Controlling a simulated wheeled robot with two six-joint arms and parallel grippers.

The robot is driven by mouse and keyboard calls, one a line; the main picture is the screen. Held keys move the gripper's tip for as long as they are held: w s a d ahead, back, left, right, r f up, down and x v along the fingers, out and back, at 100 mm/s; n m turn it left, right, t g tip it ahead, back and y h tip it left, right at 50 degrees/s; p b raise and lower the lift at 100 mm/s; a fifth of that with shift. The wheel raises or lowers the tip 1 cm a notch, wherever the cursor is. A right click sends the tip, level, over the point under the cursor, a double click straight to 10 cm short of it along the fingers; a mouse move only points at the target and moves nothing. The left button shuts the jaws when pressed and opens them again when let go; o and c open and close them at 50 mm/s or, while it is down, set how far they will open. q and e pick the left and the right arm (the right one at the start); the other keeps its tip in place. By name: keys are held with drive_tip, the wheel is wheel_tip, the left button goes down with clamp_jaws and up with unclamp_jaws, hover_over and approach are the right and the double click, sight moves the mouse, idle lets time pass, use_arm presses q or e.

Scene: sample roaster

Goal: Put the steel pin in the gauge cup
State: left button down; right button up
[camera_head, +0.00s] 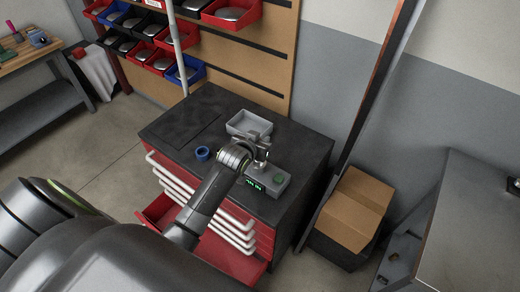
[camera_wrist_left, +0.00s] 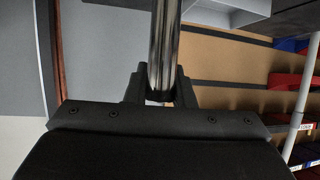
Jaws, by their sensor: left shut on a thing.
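My left gripper (camera_head: 262,154) is over the black top of a red tool cabinet, just behind and above a grey box with a green lit display (camera_head: 268,178). In the left wrist view the left gripper (camera_wrist_left: 160,88) is shut on the steel pin (camera_wrist_left: 165,45), a shiny round bar running out past the top of the picture. The pin's far end is out of that view, and in the head view the pin is too small to make out well. A small blue ring-shaped cup (camera_head: 202,154) stands left of the gripper. I cannot tell which piece is the gauge cup. My right gripper is not in view.
A grey open tray (camera_head: 249,124) sits behind the gripper on the cabinet top (camera_head: 205,112). A lower red drawer (camera_head: 228,256) stands open. A cardboard box (camera_head: 352,208) is on the right. Bins hang on the back board. The cabinet top's left side is mostly clear.

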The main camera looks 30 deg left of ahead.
use_arm(q)
drive_tip(key=shift+f, duration=2.15)
drive_tip(key=shift+f, duration=0.1)
drive_tip(key=c, duration=1.2)
unclamp_jaws()
drive_tip(key=shift+c, duration=0.2)
drive_tip(key=v, duration=1.2)
